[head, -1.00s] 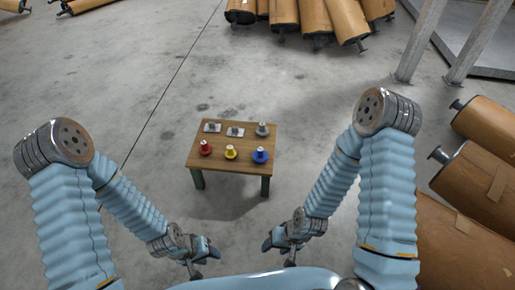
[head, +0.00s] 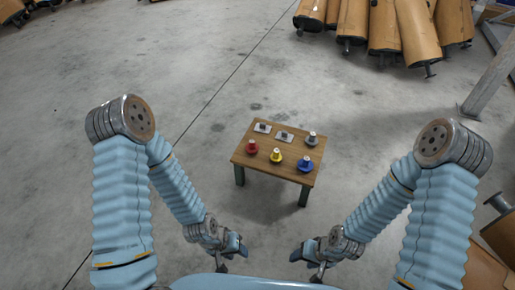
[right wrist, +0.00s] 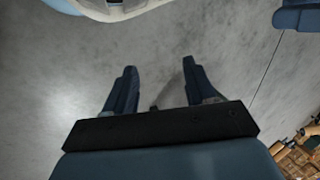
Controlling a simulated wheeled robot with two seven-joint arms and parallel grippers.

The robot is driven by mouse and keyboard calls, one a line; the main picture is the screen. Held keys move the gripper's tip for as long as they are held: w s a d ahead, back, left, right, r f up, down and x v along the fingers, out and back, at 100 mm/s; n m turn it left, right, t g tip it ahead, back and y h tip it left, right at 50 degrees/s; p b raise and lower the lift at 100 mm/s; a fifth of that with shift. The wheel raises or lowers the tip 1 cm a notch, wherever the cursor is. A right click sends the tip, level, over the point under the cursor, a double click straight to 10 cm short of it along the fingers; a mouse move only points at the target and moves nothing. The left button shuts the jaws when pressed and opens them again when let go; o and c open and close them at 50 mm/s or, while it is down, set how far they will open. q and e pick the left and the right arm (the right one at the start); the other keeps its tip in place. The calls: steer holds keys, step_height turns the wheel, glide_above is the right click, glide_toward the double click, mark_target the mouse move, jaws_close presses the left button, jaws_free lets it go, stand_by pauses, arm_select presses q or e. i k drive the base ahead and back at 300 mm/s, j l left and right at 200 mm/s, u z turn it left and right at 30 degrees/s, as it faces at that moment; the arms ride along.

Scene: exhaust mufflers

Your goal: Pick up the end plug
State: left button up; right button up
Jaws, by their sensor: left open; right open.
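A small wooden table (head: 262,159) stands on the floor ahead of me in the head view. On it are a red plug-like part (head: 252,147), a yellow one (head: 276,156) and a blue one (head: 305,164) along the near side. A grey part (head: 311,139) and two flat grey plates, one left (head: 262,128) and one right (head: 284,136), lie along the far side. Which one is the end plug I cannot tell. My left gripper (head: 236,252) and right gripper (head: 308,262) are in front of the table, apart from it. Both are open; the right one (right wrist: 159,72) is empty over bare floor.
Brown wrapped mufflers (head: 400,30) lie in a row at the back right. More lie at the right edge (head: 500,236), near a grey metal post (head: 490,82). The concrete floor around the table is clear.

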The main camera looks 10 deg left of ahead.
mark_target(252, 147)
steer(key=k+z, duration=0.15)
steer(key=z, duration=3.8)
steer(key=u, duration=4.2)
steer(key=i+j, duration=0.4)
steer(key=i+j+z, duration=0.15)
steer(key=i+j, duration=0.6)
steer(key=j, duration=0.3)
steer(key=i+j+z, duration=0.15)
steer(key=i+j, duration=0.2)
steer(key=j, duration=0.15)
